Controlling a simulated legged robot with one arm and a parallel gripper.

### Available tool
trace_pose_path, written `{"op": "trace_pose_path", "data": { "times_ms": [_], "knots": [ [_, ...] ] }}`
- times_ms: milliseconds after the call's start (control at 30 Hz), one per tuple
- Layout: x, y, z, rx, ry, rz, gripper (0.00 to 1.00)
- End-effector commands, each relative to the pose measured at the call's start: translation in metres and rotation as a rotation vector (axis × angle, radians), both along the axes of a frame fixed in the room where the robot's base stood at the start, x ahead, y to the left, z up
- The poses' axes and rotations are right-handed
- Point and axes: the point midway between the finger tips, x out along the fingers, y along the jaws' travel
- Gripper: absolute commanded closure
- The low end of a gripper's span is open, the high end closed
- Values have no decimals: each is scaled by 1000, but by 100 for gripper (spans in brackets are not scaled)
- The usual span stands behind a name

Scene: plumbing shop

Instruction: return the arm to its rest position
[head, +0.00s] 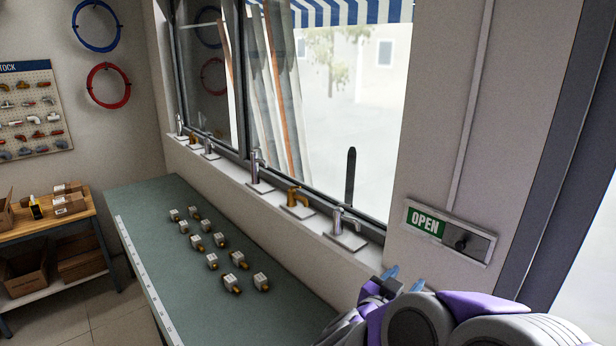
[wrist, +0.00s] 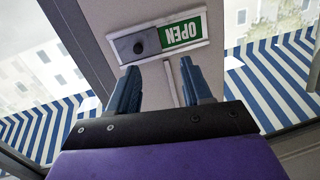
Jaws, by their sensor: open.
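My gripper (head: 403,278) shows at the lower right of the head view, in front of the wall just below the sign plate. In the wrist view my gripper (wrist: 162,88) has its two blue fingers apart with nothing between them. An "OPEN" sign plate (head: 447,231) with a green panel and a dark round knob is fixed to the wall. The sign plate also shows upside down in the wrist view (wrist: 160,40), beyond the fingertips. The fingers look apart from the plate. Most of my arm is hidden or out of frame.
A green-topped bench (head: 160,210) with several small valve fittings stands along the window wall. Several faucets line the window sill (head: 235,178). A wooden shelf (head: 55,240) with cardboard boxes stands at the left. A dark door frame (head: 570,150) rises at the right. Some floor is clear at lower left.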

Motion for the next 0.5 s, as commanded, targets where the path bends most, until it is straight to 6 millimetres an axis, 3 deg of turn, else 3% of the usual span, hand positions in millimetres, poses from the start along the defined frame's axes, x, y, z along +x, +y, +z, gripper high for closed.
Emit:
{"op": "trace_pose_path", "data": {
  "times_ms": [133, 267, 500],
  "knots": [
    [20, 37, -22, 141, 13, 204, 51],
    [27, 78, -34, 252, 52, 392, 51],
    [7, 147, -64, 391, 210, 703, 51]
  ]
}}
